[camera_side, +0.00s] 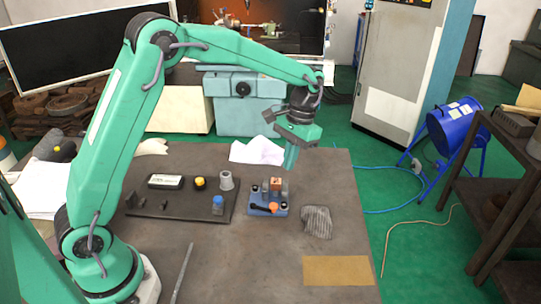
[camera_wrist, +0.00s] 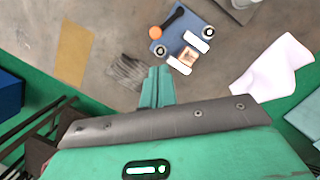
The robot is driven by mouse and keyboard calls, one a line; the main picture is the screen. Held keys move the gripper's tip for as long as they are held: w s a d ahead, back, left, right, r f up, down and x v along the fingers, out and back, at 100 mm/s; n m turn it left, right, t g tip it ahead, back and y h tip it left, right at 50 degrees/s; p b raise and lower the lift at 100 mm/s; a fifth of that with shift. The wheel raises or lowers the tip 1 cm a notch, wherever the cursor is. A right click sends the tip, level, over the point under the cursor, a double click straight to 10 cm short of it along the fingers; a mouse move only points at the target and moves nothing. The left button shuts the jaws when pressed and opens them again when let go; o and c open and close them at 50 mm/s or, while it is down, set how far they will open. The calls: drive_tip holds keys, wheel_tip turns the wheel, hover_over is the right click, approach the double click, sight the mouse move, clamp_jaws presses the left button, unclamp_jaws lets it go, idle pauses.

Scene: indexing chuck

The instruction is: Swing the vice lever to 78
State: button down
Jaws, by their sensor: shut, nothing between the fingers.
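The vice has a blue base (camera_side: 257,213) on the table, with grey jaws and a small orange-brown block (camera_side: 276,184) between them. The base also shows in the wrist view (camera_wrist: 190,27), with the block (camera_wrist: 188,55) near the pale jaws. The lever is a black bar with an orange knob (camera_side: 272,208); in the wrist view the knob (camera_wrist: 155,33) is at the bar's lower left end. I cannot read any angle marks. My gripper (camera_side: 291,166) is shut and empty, above and slightly behind the vice, apart from the lever. Its closed fingers show in the wrist view (camera_wrist: 158,72).
A dark tray (camera_side: 150,209) with several parts, including a blue-topped one (camera_side: 218,203), stands left of the vice. A grey ribbed cloth (camera_side: 317,222) lies close on the right. White paper (camera_side: 257,151) lies behind. A tan sheet (camera_side: 338,270) lies front right.

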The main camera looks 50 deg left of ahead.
drive_tip(key=shift+x, duration=5.05)
drive_tip(key=shift+s+d+m, duration=0.15)
drive_tip(key=shift+d+m, duration=0.05)
drive_tip(key=shift+m, duration=0.4)
drive_tip(key=shift+s+d+m, duration=0.15)
drive_tip(key=shift+d+m, duration=0.05)
drive_tip(key=shift+m, duration=0.4)
drive_tip(key=shift+s, duration=0.1)
drive_tip(key=shift+s+d+m, duration=0.3)
drive_tip(key=shift+s+d, duration=0.15)
drive_tip(key=s+m, duration=0.1)
drive_tip(key=m, duration=0.1)
drive_tip(key=shift+s+d+m, duration=0.35)
drive_tip(key=shift+m, duration=0.05)
drive_tip(key=shift+s+d, duration=0.2)
drive_tip(key=shift+s, duration=0.65)
drive_tip(key=shift+s+a, duration=0.1)
drive_tip(key=shift+s, duration=1.05)
drive_tip(key=shift+w+a, duration=0.15)
drive_tip(key=shift+a, duration=0.05)
